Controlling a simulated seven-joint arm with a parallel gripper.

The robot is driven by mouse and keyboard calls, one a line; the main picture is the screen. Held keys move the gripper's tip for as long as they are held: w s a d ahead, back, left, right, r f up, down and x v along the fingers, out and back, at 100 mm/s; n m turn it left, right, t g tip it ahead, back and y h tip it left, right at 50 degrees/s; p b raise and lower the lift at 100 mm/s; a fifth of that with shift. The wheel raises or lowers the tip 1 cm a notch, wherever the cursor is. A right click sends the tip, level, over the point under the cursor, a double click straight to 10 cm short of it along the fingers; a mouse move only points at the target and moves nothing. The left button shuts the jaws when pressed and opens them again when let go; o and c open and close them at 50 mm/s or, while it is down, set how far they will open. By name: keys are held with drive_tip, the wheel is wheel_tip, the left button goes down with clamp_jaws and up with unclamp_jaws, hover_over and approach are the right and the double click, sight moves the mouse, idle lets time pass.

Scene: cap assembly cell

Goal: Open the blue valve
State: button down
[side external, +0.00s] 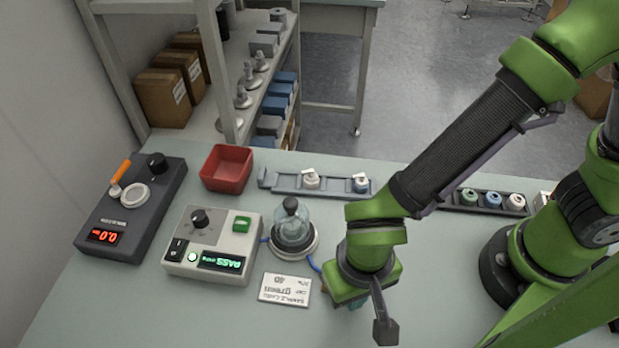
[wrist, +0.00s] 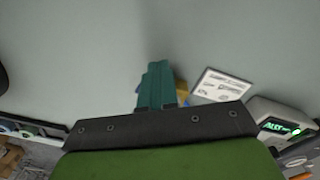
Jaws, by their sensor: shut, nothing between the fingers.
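My gripper (wrist: 158,70) points down at the bench in the wrist view, its teal fingers together and empty.
A glass dome on a round base (side external: 294,238) stands close left of my gripper, with a blue hose. The sample card (side external: 284,289), a tester reading PASS (side external: 213,244), a dark scale (side external: 131,212) and a red bin (side external: 227,168) lie further left. Cap racks (side external: 275,183) run behind.

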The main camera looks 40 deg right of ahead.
drive_tip(key=shift+d, duration=0.1)
drive_tip(key=shift+d, duration=1)
drive_tip(key=shift+w+d, duration=0.1)
idle(0.4)
drive_tip(key=shift+r, duration=3.95)
